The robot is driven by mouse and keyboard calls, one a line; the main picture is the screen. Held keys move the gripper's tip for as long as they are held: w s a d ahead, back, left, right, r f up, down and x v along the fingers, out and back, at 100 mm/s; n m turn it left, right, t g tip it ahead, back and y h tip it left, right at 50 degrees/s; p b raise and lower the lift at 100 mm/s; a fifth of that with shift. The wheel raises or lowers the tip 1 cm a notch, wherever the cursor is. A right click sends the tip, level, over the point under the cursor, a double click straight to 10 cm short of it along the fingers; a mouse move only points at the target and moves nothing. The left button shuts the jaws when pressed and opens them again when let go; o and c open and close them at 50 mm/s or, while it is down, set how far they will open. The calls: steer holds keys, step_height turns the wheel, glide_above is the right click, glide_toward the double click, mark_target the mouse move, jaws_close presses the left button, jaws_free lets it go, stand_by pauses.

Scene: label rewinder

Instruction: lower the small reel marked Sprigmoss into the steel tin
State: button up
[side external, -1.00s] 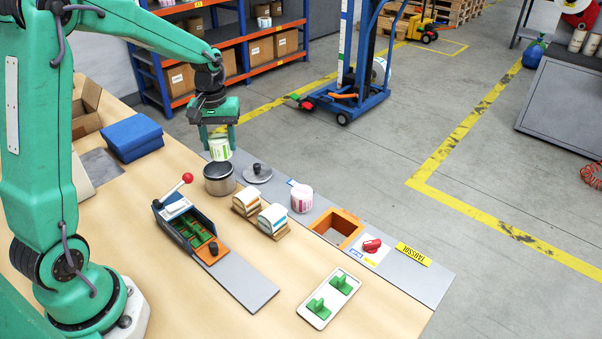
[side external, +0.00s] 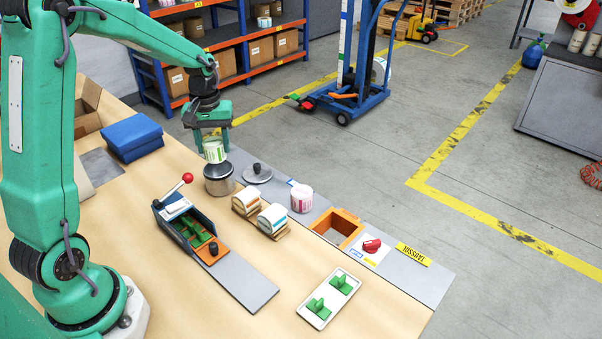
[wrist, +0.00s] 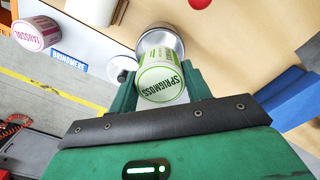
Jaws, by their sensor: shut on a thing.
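The small reel marked Sprigmoss (wrist: 161,82), white with a green label, is held between the fingers of my gripper (wrist: 162,95). In the side view the reel (side external: 214,150) hangs from my gripper (side external: 211,140) just over the steel tin (side external: 218,180). The tin is open and round; its rim also shows beyond the reel in the wrist view (wrist: 168,32). The reel hides much of the tin's mouth, so I cannot tell whether its lower end is inside the rim.
A grey lid with a dark knob (side external: 257,173) lies right of the tin. A pink-and-white reel (side external: 301,198) stands further right. Two label stacks (side external: 247,201) and a red-knobbed lever device (side external: 188,220) stand nearer. An orange-framed opening (side external: 337,228) is at right.

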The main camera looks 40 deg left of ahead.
mark_target(216, 157)
steer(key=shift+f, duration=2.2)
steer(key=shift+f, duration=0.1)
steer(key=o, duration=0.8)
step_height(216, 157, up, 8)
steer(key=shift+f, duration=0.1)
